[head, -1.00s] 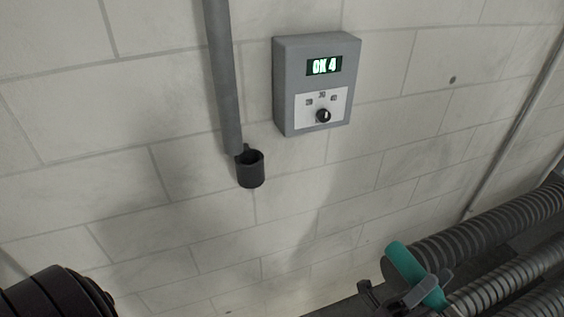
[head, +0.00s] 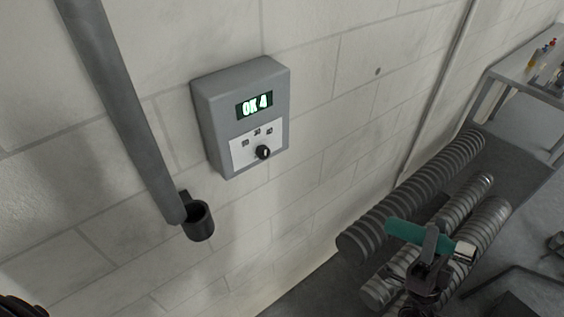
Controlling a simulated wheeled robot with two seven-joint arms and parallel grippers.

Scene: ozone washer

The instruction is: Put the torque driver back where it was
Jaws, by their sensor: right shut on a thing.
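The torque driver (head: 404,231) has a teal handle and is held in my right gripper (head: 430,244), at the lower right in the head view. The driver lies roughly sideways, its teal end to the left and a pale metal end to the right. A black cup-shaped holder (head: 199,222) is fixed to the wall at the lower end of a grey pipe; its mouth faces up and it looks empty. The driver is well to the right of the holder and apart from it.
A grey box (head: 241,117) with a display reading "OK 4" and a black knob is on the wall, right of the holder. Several ribbed grey cylinders (head: 412,195) lie behind my right gripper. A table (head: 520,72) with small coloured items stands at the far right.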

